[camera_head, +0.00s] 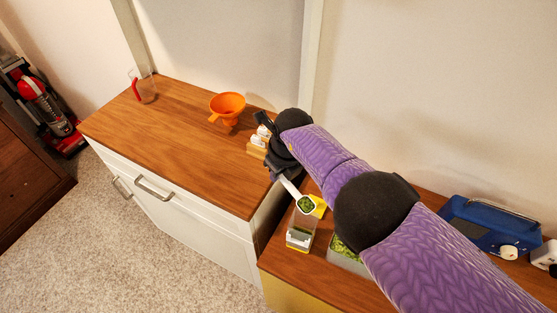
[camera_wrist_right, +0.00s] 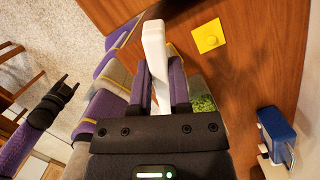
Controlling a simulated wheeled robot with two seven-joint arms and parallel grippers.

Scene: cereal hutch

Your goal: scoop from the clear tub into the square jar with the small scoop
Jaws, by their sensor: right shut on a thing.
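My right gripper (camera_head: 279,172) is shut on the white handle of the small scoop (camera_head: 291,188). The handle also shows between the fingers in the right wrist view (camera_wrist_right: 155,55). The scoop's bowl holds green bits and appears over or near the top of the square jar (camera_head: 299,238); exact height is unclear. The clear tub (camera_head: 346,262) with green contents is partly hidden under my right arm. A bit of its green contents shows in the wrist view (camera_wrist_right: 203,103). My left gripper (camera_wrist_right: 68,88) is at the left of the wrist view, away from these things; its jaws are unclear.
A blue radio-like box (camera_head: 490,226) stands at right. An orange funnel (camera_head: 228,104) and a clear cup with a red handle (camera_head: 143,87) stand on the higher left cabinet, whose middle is clear.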

